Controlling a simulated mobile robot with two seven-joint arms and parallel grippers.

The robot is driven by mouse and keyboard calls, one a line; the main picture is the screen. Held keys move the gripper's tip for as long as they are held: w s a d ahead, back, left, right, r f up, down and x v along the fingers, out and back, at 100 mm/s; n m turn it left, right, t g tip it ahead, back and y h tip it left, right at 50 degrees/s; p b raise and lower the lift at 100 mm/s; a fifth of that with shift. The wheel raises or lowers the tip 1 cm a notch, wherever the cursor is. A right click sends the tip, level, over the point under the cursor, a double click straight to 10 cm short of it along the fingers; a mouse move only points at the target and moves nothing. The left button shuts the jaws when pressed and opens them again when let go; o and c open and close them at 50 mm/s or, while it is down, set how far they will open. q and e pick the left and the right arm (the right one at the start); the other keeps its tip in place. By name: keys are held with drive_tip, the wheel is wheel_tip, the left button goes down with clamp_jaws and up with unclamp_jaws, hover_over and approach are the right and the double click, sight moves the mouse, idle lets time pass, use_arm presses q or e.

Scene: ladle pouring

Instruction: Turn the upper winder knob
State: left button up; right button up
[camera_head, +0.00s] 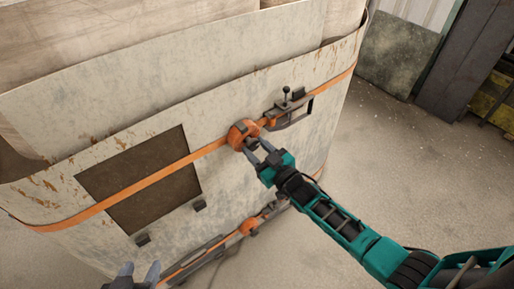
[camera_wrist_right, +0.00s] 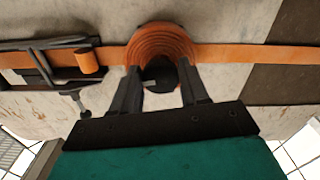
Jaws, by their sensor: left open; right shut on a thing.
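The upper winder (camera_head: 242,132) is an orange strap reel on the upper orange strap, with a dark knob (camera_head: 251,144) at its centre. In the right wrist view the round orange reel (camera_wrist_right: 160,45) and the dark knob (camera_wrist_right: 166,75) lie straight ahead. My right gripper (camera_head: 257,149) has its two fingers on either side of the knob and is shut on it; the fingers partly hide it. My left gripper (camera_head: 138,275) is at the bottom edge of the head view, low in front of the container, open and apart from the winder.
A pale, rusty container (camera_head: 100,160) is wrapped by the upper strap (camera_head: 140,187). A latch with a small lever (camera_head: 286,100) sits right of the winder. A lower winder (camera_head: 247,226) is below. Open concrete floor (camera_head: 400,170) lies to the right.

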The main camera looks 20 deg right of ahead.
idle(0.3)
drive_tip(key=o, duration=1)
use_arm(q)
drive_tip(key=shift+s+a+r+y+p, duration=0.3)
drive_tip(key=shift+a+r+p, duration=0.15)
drive_tip(key=shift+p, duration=0.55)
use_arm(e)
drive_tip(key=v, duration=1.3)
use_arm(q)
drive_tip(key=shift+r+p, duration=0.8)
drive_tip(key=shift+p, duration=0.05)
use_arm(e)
drive_tip(key=s+a+m+g+h, duration=0.1)
drive_tip(key=s+g, duration=0.1)
drive_tip(key=s, duration=0.1)
drive_tip(key=s+a+m+g+h, duration=0.1)
drive_tip(key=s+g, duration=0.1)
drive_tip(key=s, duration=0.2)
drive_tip(key=s+a+m+g+h, duration=0.1)
drive_tip(key=s+g+h, duration=0.1)
drive_tip(key=s, duration=0.2)
drive_tip(key=shift+s+f, duration=0.2)
drive_tip(key=shift+f, duration=0.05)
